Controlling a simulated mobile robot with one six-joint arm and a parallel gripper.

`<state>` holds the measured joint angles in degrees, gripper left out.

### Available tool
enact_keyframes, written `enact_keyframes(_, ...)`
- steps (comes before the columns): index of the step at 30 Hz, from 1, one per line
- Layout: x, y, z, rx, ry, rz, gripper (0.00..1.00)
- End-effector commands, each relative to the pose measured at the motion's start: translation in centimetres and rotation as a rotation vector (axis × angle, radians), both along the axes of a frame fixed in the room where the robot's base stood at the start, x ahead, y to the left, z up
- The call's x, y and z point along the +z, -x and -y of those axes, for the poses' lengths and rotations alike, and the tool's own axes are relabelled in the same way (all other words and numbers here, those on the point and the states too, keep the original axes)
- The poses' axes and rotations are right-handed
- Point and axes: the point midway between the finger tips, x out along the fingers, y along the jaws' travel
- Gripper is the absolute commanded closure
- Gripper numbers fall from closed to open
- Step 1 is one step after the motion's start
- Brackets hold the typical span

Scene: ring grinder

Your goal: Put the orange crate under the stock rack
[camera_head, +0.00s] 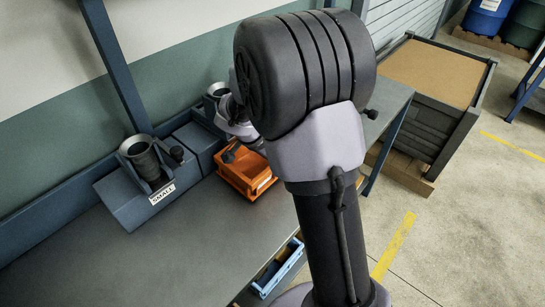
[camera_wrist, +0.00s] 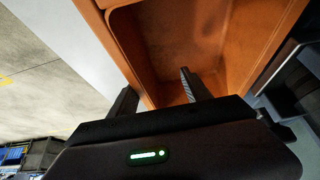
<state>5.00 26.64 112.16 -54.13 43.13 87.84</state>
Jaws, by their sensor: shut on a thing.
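My gripper (camera_wrist: 160,93) is shut on the crate's wall, with one finger inside and the other outside. In the head view my arm hides part of the crate, and I cannot tell whether the crate touches the bench. I cannot identify a stock rack for certain.
A grey cup (camera_head: 137,147) sits in the SMALL block, and another cup (camera_head: 217,90) stands behind my arm. The bench (camera_head: 130,265) is clear at front left. A large dark crate (camera_head: 425,100) stands right.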

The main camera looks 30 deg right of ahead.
Motion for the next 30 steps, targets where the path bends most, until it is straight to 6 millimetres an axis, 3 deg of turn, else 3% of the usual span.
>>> enact_keyframes(11,0.7,-0.3,-0.3,0.006,0.001,0.009,0.65)
enact_keyframes(21,8.6,1.3,-3.9,0.003,-0.001,0.005,0.65)
enact_keyframes(26,10.6,1.8,-4.9,0.001,0.0,0.003,0.65)
enact_keyframes(29,12.3,3.3,-5.7,0.04,-0.028,-0.001,0.65)
enact_keyframes(30,13.6,4.8,-6.4,0.084,-0.057,-0.004,0.65)
